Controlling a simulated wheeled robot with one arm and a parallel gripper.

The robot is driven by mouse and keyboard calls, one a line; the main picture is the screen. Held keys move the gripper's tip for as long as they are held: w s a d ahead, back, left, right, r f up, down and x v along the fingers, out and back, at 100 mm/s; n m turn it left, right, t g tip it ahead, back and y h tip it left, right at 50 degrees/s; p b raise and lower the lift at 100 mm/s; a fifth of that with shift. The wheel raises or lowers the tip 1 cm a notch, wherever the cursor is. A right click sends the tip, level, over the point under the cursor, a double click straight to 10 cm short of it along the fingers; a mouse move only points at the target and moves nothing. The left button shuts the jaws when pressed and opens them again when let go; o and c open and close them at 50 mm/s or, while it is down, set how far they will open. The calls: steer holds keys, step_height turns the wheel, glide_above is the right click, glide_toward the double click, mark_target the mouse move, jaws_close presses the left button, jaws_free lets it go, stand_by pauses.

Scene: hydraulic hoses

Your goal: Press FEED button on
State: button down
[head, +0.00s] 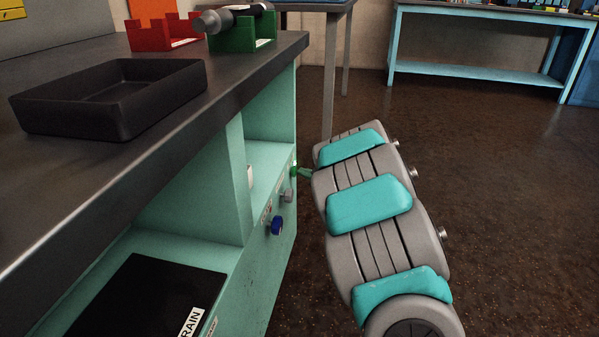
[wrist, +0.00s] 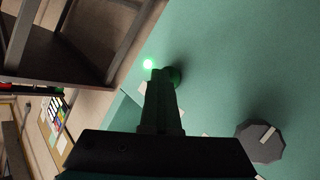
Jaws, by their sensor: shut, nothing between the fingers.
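A round green button (wrist: 175,76) is on the teal panel in the wrist view, right beside the tips of my gripper (wrist: 161,78). My gripper is shut and empty, with its fingers pointing at the panel. The tips overlap the button's edge in the picture; whether they touch it I cannot tell. In the head view the green control (head: 295,169) shows at the bench's side panel, and my arm hides most of the gripper. No FEED lettering is readable.
A grey knob (wrist: 260,141) is lower right on the panel. In the head view a blue knob (head: 277,226) is nearer on it. A black tray (head: 110,112), a red holder (head: 164,34) and a green holder (head: 242,40) stand on the bench. The floor right of my arm is clear.

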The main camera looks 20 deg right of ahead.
steer(key=shift+s+d+p, duration=0.6)
steer(key=shift+s+d, duration=0.15)
steer(key=shift+d, duration=0.35)
steer(key=shift+s+d+p, duration=0.6)
steer(key=shift+s+d, duration=0.15)
steer(key=shift+d, duration=0.3)
